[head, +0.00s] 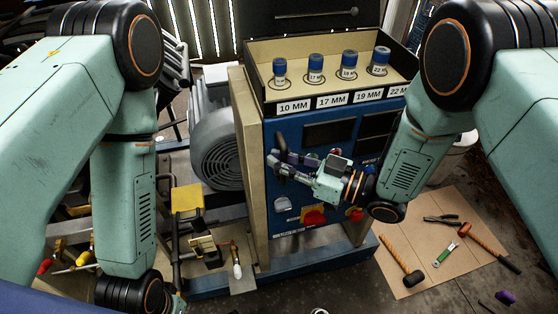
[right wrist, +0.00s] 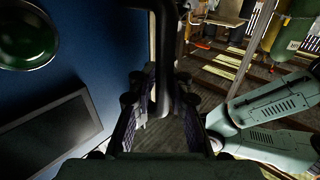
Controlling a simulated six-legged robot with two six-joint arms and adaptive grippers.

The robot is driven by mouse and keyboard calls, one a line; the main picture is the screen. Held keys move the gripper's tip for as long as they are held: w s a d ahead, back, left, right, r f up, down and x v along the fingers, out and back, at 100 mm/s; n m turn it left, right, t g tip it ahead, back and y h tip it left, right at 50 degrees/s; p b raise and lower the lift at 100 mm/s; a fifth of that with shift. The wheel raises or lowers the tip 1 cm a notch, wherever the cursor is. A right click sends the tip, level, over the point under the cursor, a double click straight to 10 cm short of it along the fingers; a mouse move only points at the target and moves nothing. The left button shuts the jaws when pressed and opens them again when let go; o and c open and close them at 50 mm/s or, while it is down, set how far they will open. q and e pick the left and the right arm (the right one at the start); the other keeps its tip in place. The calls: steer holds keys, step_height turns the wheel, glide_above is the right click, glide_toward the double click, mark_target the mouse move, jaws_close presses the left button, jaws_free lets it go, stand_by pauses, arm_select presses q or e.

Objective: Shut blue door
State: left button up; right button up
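My right gripper (head: 276,163) is at the door's upper left side. In the right wrist view, a dark upright handle bar (right wrist: 165,45) lies between the gripper's two fingers (right wrist: 163,105). The fingers are apart around it, but whether they press on it is unclear. The blue panel (right wrist: 75,75) fills the left of that view. My left arm hangs at the left; its gripper is outside the head view.
A beige tray (head: 262,72) with several blue-capped, size-labelled sockets tops the cabinet. A grey motor (head: 215,145) stands left of it. A cardboard sheet (head: 400,275) with hammers, pliers and a green tool lies on the floor at right. A yellow block (head: 187,199) is at lower left.

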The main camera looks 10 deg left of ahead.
steer(key=o, duration=0.3)
steer(key=shift+w+d, duration=0.15)
steer(key=shift+d, duration=0.15)
steer(key=shift+o, duration=0.9)
steer(key=shift+a, duration=0.15)
steer(key=v, duration=1.2)
steer(key=shift+s, duration=0.2)
